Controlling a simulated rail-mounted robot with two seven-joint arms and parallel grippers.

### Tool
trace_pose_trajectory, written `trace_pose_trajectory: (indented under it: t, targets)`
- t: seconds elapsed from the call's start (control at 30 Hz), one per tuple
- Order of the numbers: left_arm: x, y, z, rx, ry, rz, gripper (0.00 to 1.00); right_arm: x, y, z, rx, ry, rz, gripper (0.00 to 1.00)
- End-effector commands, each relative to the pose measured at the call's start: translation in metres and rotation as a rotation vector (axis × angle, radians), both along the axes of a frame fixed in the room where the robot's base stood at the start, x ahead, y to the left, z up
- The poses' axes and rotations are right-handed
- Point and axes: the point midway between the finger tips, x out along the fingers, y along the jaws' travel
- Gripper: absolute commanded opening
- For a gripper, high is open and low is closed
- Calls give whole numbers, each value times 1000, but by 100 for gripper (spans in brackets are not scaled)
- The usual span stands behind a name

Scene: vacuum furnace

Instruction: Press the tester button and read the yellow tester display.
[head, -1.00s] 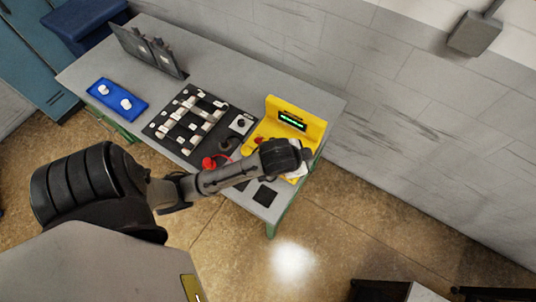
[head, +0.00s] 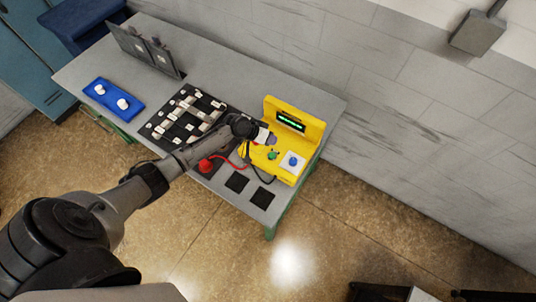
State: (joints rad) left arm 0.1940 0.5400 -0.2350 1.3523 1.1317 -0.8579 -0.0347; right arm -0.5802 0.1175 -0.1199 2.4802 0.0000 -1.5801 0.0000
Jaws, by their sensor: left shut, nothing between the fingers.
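The yellow tester (head: 313,130) stands at the right end of the grey bench. Its dark display (head: 290,121) shows a green line of characters too small to read. On its lower front are a blue button on a white plate (head: 293,161) and a green round part (head: 272,155). I cannot tell which is the tester button. My left gripper (head: 268,139) is shut and empty at the tester's left side, just below and left of the display. Whether it touches the tester is unclear. The gripper hides part of the tester's left front. My right gripper is not in view.
The grey bench (head: 215,80) also holds a blue tray (head: 113,98) with two white pieces, a black board (head: 187,118) with several light blocks, a red part (head: 206,166) with a red cable, and two dark square pads (head: 237,183). A block wall stands behind.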

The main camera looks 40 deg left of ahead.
Motion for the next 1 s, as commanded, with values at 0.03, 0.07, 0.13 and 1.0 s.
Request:
trace_pose_trajectory:
  t: [0.03,0.07,0.13,1.0]
  targets:
    - [2,1,1,0,-12,6,0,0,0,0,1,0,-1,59]
    - [3,1,1,2,-18,9,0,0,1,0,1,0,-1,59]
    - [4,1,2,3,-27,13,0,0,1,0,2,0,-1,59]
    - [4,1,-29,6,-29,11,0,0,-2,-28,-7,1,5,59]
